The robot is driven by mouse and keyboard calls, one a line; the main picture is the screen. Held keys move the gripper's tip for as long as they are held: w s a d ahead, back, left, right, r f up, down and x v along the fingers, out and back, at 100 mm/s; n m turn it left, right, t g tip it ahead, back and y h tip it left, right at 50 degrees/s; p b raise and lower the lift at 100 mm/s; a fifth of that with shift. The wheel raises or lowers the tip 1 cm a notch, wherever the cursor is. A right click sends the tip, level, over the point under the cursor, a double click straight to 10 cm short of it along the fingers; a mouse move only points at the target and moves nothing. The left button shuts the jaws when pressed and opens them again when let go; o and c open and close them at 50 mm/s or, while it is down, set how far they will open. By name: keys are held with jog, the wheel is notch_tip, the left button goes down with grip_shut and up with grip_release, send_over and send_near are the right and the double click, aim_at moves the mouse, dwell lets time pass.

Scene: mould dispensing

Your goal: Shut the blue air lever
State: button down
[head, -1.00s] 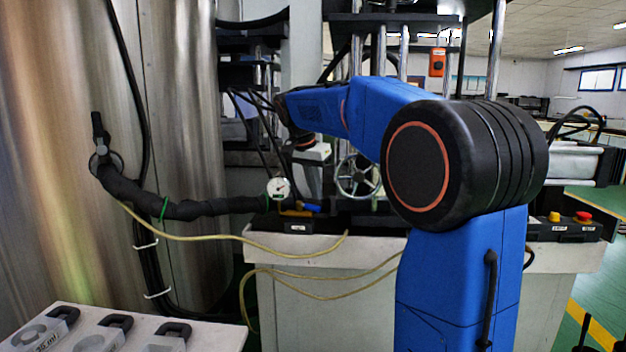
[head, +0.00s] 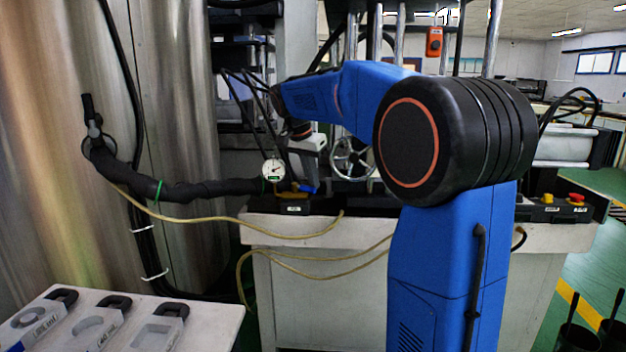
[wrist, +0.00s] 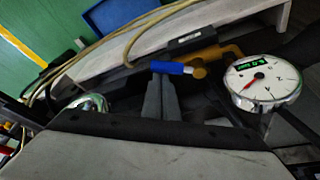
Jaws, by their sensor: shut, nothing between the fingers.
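The blue air lever (head: 308,188) sits on a brass valve (head: 290,194) on the machine's front ledge, beside the round gauge (head: 273,170). In the wrist view the blue lever (wrist: 168,67) points left from the brass valve (wrist: 208,58). My gripper (wrist: 160,80) is shut and empty, its two grey fingers together. Their tips are right at the blue lever's near side; I cannot tell whether they touch it. In the head view my gripper's pale body is above the lever, and its fingertips are hard to make out.
The white-faced gauge (wrist: 264,80) stands close right of the fingers. A yellow hose (head: 270,233) hangs across the machine's front. A handwheel (head: 352,158) is right of the gripper. A white table with moulds (head: 160,335) stands at the front left.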

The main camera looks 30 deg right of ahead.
jog(key=shift+s+a+m, duration=0.15)
jog(key=shift+m, duration=0.15)
jog(key=m, duration=0.1)
jog(key=a+m+g, duration=0.1)
jog(key=m, duration=0.1)
jog(key=shift+s+a, duration=0.3)
jog(key=shift+a+m+g, duration=0.5)
jog(key=shift+a+m, duration=0.4)
jog(key=shift+m, duration=0.35)
jog(key=shift+a+m+g, duration=0.5)
jog(key=shift+a+m, duration=0.4)
jog(key=shift+m, duration=0.35)
jog(key=shift+a, duration=0.15)
